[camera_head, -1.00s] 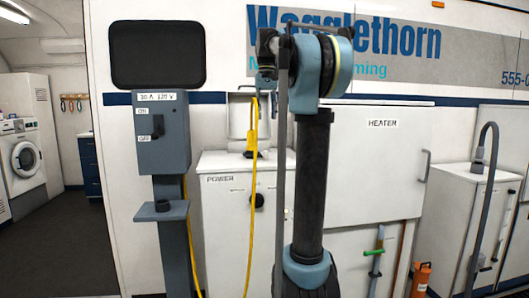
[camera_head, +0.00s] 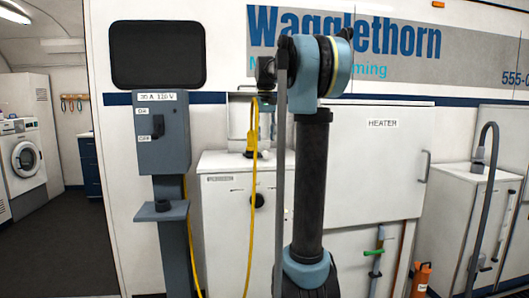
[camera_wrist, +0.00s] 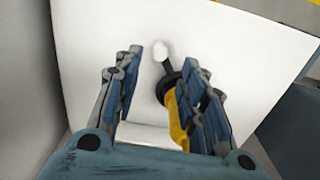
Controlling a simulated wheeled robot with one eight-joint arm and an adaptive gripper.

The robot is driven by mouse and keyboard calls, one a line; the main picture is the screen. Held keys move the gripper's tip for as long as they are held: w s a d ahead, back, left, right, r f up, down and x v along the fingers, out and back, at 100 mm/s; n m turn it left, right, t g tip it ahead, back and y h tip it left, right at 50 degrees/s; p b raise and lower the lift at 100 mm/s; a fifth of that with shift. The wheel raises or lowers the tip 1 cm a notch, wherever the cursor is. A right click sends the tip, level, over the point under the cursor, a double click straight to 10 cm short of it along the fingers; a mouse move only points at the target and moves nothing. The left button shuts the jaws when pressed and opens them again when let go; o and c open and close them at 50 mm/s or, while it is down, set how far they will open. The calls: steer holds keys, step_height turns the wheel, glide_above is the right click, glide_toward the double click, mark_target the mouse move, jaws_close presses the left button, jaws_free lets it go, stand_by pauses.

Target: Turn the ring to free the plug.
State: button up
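The yellow plug (camera_head: 251,143) is at the recess in the van wall, with its yellow cable (camera_head: 252,215) hanging below. In the wrist view, the yellow plug body (camera_wrist: 177,122) lies close to my right-hand finger, which partly covers it. A dark ring (camera_wrist: 165,91) sits at the plug's front, and a dark stem leads from it toward a small pale round spot. My gripper (camera_wrist: 161,62) is open, with the ring between its fingers, nearer the right one. I cannot tell whether the right finger touches the plug. In the head view my arm hides most of the gripper.
A grey switch box (camera_head: 161,132) on a post stands left of the plug. A white cabinet (camera_head: 225,215) with a dark knob is below the plug. The heater panel (camera_head: 380,175) is at right. A grey bent hose (camera_head: 489,180) stands farther right.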

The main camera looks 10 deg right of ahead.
step_height(320, 180, down, 6)
steer(key=shift+f, duration=0.25)
steer(key=shift+c, duration=0.3)
